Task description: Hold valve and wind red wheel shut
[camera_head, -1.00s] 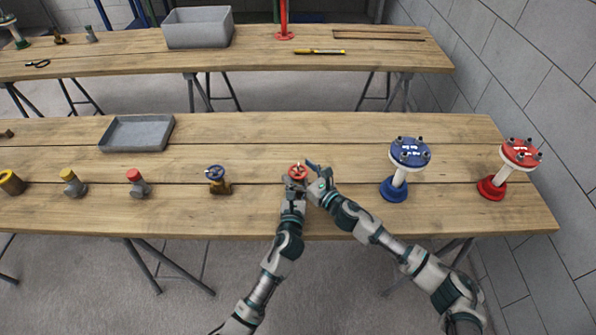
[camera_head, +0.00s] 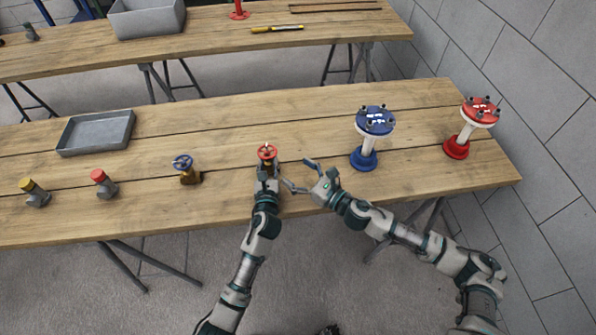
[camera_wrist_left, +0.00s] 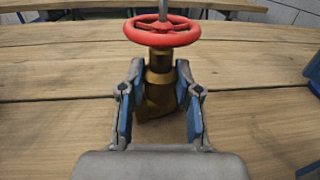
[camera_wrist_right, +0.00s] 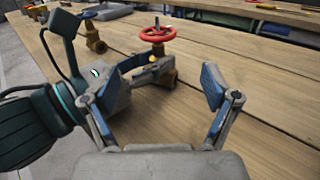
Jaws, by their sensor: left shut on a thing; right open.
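The valve with a red wheel (camera_head: 267,152) stands upright on the front table. Its brass body (camera_wrist_left: 159,85) and red wheel (camera_wrist_left: 162,30) show in the left wrist view. My left gripper (camera_head: 267,172) is shut on the brass body below the wheel, with a finger on each side. My right gripper (camera_head: 300,174) is open and empty, to the right of the valve and apart from it. In the right wrist view the red wheel (camera_wrist_right: 157,34) is beyond the open fingers, and my left gripper hides part of the brass body.
Blue (camera_head: 375,122) and red (camera_head: 480,112) flanged stands are at the right. Bare table lies around the valve.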

